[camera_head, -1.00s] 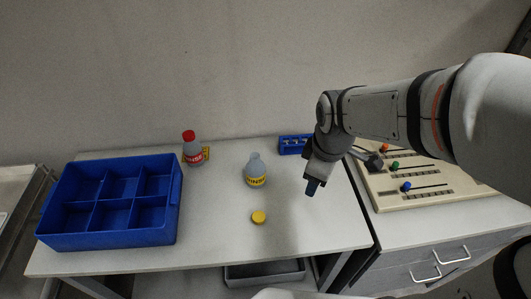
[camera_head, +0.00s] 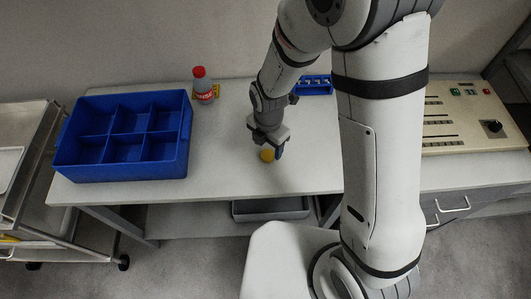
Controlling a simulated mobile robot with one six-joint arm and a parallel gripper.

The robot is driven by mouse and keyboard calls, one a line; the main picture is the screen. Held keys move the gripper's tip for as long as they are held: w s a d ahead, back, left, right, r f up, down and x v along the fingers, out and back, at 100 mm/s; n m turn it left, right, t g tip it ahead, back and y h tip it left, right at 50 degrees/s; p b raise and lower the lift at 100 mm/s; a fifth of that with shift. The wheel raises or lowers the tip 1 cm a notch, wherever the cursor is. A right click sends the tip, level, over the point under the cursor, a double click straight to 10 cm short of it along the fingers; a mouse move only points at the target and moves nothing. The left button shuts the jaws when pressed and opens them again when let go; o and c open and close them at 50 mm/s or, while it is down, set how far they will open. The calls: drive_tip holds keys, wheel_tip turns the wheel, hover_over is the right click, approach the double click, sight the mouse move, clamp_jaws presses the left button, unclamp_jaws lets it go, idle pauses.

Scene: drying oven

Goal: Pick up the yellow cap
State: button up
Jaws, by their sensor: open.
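The yellow cap (camera_head: 267,155) lies on the white table (camera_head: 225,178), near its front edge, right of the blue divided tray. My gripper (camera_head: 273,149) points down right at the cap, its fingertips close above or beside it. The gripper is open. The near finger partly covers the cap, and I cannot tell whether the fingers are around it or touching it.
A blue tray with several compartments (camera_head: 186,160) stands on the table's left. A red-capped bottle (camera_head: 205,88) stands at the back. A small blue rack (camera_head: 314,85) is at the back right. A control panel (camera_head: 470,142) stands right of my arm. The table front is clear.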

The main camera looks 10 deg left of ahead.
sight(267, 154)
drive_tip(key=shift+a+f+p, duration=0.1)
drive_tip(key=shift+f+p, duration=0.3)
drive_tip(key=shift+f, duration=1.55)
drive_tip(key=shift+c, duration=0.5)
drive_tip(key=c, duration=1)
drive_tip(key=shift+o, duration=0.2)
drive_tip(key=shift+r, duration=0.1)
